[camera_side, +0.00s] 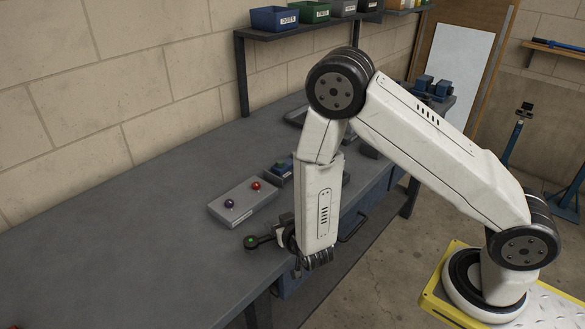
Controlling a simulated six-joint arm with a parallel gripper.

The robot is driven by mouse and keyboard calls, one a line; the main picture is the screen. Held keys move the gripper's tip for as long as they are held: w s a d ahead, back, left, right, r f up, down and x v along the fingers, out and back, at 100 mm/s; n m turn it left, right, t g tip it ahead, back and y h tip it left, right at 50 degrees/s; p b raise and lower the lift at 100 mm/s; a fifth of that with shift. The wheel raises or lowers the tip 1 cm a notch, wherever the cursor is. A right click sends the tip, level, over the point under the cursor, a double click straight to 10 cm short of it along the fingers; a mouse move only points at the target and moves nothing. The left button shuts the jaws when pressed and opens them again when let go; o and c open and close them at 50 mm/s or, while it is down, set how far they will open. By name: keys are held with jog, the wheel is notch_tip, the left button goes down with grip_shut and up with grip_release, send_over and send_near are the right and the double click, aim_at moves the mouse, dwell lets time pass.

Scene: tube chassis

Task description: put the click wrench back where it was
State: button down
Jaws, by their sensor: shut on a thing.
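The click wrench (252,242) shows as a dark round head with a green centre and a short dark shank, low over the front edge of the bench. My gripper (287,238) is shut on it, just right of the head. My white forearm and dark wrist cover much of the gripper and the rest of the wrench. I cannot tell whether the wrench touches the bench top. The place where it was kept cannot be made out.
A grey block (244,202) with a red and a purple knob stands just behind the wrench. The bench top (130,245) is clear to the left. A shelf (300,29) with several bins hangs above.

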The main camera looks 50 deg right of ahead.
jog(key=shift+f, duration=0.85)
dwell(0.7)
grip_release()
jog(key=v, duration=0.7)
jog(key=shift+s+a+r, duration=0.15)
jog(key=shift+s+a, duration=0.05)
jog(key=shift+s, duration=0.1)
